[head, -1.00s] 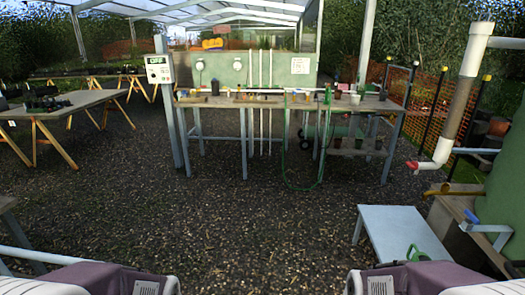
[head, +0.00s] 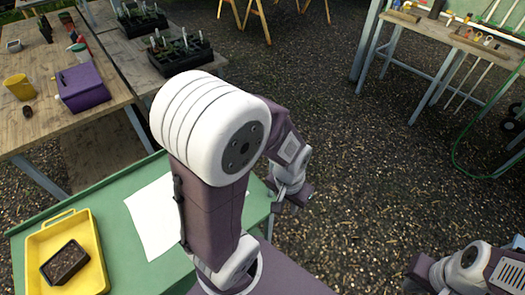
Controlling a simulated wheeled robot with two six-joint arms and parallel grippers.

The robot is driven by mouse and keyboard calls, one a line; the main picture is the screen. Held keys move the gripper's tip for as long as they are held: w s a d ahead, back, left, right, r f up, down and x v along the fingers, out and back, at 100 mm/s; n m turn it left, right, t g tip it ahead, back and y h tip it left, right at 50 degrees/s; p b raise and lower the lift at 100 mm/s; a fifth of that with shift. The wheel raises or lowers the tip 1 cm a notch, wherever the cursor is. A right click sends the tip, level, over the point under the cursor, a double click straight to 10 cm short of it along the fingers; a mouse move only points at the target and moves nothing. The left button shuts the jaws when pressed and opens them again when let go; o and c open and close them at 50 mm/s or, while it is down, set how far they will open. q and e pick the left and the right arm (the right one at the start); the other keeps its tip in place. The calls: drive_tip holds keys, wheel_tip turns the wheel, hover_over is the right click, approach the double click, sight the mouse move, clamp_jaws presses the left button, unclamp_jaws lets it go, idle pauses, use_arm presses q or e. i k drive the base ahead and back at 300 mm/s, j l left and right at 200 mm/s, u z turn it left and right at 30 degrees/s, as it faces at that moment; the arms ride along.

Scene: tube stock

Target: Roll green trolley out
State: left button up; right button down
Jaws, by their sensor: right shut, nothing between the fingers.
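At the right edge, dark round wheels (head: 513,127) show beside a bench, partly cut off by the frame; the green trolley body is not clearly visible there. My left gripper (head: 287,207) hangs over the gravel just right of a green flat top, its fingers apart and empty. My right gripper (head: 424,272) is at the lower right over the gravel, shut and empty, well short of the wheels.
The green top (head: 105,215) at lower left bears a yellow tray (head: 88,235) and white paper (head: 150,225). Wooden benches (head: 110,110) with a purple box (head: 82,87) stand beyond. A green hose (head: 470,172) hangs at the right. Gravel between is clear.

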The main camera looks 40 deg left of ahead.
sight(130, 272)
drive_tip(key=i+l+u, duration=0.2)
drive_tip(key=u, duration=0.25)
drive_tip(key=i+l+u, duration=0.2)
drive_tip(key=u, duration=0.25)
drive_tip(key=i+l+u, duration=0.1)
drive_tip(key=l+u, duration=0.3)
drive_tip(key=i+l+u, duration=0.1)
drive_tip(key=l+u, duration=0.6)
drive_tip(key=u, duration=0.2)
drive_tip(key=l+u, duration=0.45)
drive_tip(key=k+l+u, duration=0.1)
drive_tip(key=l+u, duration=0.15)
drive_tip(key=u, duration=0.15)
drive_tip(key=i+l+u, duration=0.15)
drive_tip(key=u, duration=0.5)
